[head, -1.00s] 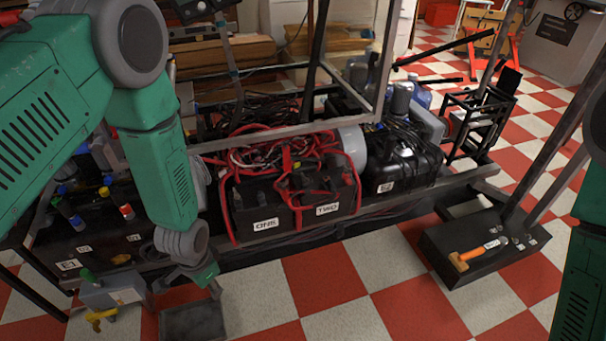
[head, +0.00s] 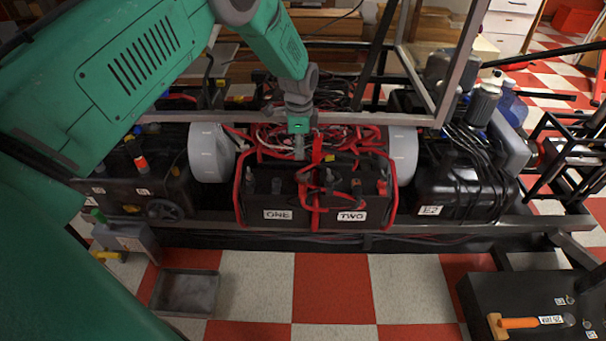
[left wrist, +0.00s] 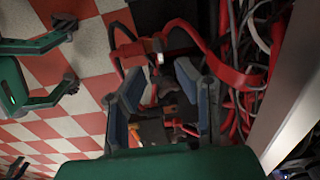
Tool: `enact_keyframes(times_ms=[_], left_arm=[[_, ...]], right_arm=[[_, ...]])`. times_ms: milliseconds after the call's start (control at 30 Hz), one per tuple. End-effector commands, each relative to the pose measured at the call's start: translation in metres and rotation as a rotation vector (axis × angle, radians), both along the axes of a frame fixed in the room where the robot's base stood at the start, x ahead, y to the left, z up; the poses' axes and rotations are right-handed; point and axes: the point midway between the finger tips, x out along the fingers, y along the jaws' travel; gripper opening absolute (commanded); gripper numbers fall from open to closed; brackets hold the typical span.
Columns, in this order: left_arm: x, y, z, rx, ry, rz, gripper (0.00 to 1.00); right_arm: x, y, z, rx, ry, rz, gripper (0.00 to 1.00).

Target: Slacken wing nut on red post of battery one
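Battery one (head: 265,198) is a black box with the label ONE, strapped in a red frame, on the rack. My left gripper (head: 299,150) points down over its rear right part, close to the red cables. In the left wrist view my left gripper (left wrist: 160,82) is open, its two blue-grey fingers apart. A red terminal piece with a light metal tip (left wrist: 158,48) lies just beyond the fingertips. I cannot clearly make out the wing nut or tell whether a finger touches it.
Battery two (head: 352,198) stands against battery one on the right. Red cables (head: 275,135) are heaped behind, and metal frame bars (head: 445,65) rise at the back right.

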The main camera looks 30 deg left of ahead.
Motion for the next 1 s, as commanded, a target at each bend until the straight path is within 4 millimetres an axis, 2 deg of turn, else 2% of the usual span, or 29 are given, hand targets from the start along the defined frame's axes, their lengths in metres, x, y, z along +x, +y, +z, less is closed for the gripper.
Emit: enact_keyframes(times_ms=[33, 100, 400, 600, 867, 933, 1000], left_arm=[[-0.001, -0.001, -0.016, 0.002, 0.003, -0.002, 0.28], [0.000, -0.002, -0.031, 0.003, 0.002, -0.002, 0.28], [0.000, -0.002, -0.080, 0.000, 0.000, -0.001, 0.28], [0.000, -0.001, -0.090, -0.001, -0.001, 0.000, 0.28], [0.000, -0.003, -0.089, 0.002, -0.001, -0.001, 0.28], [0.000, -0.003, -0.089, 0.002, -0.001, -0.001, 0.03], [0.000, -0.003, -0.089, 0.002, -0.001, -0.001, 0.00]], right_arm=[[0.000, 0.000, -0.008, 0.000, 0.000, 0.000, 0.43], [0.000, 0.000, -0.013, 0.000, -0.001, 0.000, 0.43], [0.000, -0.001, -0.030, -0.001, -0.001, -0.001, 0.43], [0.000, -0.001, -0.033, -0.001, -0.001, -0.001, 0.43], [0.000, -0.001, -0.033, -0.001, -0.001, -0.001, 0.43], [0.000, -0.001, -0.033, -0.001, -0.001, -0.001, 0.43], [0.000, -0.001, -0.033, -0.001, -0.001, -0.001, 0.43]])
